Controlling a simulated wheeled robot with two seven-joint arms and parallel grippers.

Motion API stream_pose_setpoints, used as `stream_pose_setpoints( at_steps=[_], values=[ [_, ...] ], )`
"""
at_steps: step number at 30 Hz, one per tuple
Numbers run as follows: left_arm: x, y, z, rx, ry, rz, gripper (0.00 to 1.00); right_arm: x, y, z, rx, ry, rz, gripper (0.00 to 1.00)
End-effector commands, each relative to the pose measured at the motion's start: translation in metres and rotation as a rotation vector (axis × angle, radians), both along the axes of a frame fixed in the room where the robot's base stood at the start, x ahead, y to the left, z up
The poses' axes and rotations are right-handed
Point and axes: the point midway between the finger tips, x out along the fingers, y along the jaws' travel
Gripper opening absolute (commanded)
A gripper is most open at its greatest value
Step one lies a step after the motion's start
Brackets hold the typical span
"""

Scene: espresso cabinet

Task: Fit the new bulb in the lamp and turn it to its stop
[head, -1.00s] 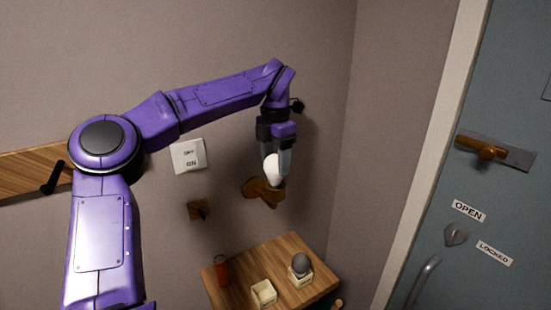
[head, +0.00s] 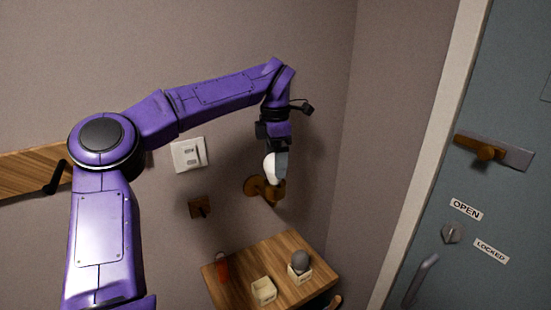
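The white bulb (head: 270,167) sits upright in the brown lamp holder (head: 257,188) on the wall, its lower end at the socket. My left gripper (head: 278,168) points down over the bulb from above. One grey finger lies against the bulb's right side; the other is hidden. The fingers look shut on the bulb. The bulb's base and the thread inside the socket are hidden, so I cannot tell how deep it sits. A dark grey bulb (head: 301,259) rests in a small cream box on the shelf. My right gripper is out of view.
The wooden shelf (head: 240,284) below the lamp also holds an empty cream box (head: 263,291) and a red item (head: 223,267). A white switch plate (head: 189,155) and a wooden peg (head: 200,207) are on the wall. A blue-grey door (head: 495,110) stands at right.

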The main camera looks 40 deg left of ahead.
Motion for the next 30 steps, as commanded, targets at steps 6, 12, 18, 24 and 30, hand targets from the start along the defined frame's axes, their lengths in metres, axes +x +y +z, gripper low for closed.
stream_pose_setpoints(
  at_steps=[6,12,18,24,30],
  values=[
    [0.0,0.0,0.0,0.0,0.0,0.001,0.88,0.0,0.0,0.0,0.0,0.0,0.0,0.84],
    [0.001,0.0,0.019,0.003,-0.002,0.003,0.88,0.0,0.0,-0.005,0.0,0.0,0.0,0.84],
    [0.001,0.0,0.07,0.005,-0.002,0.004,0.88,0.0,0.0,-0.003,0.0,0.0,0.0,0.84],
    [0.0,0.0,0.101,0.002,0.0,0.003,0.88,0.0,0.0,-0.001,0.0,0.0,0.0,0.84],
    [0.0,0.0,0.106,0.0,0.0,0.001,0.88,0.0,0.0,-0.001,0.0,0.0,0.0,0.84]
  ],
)
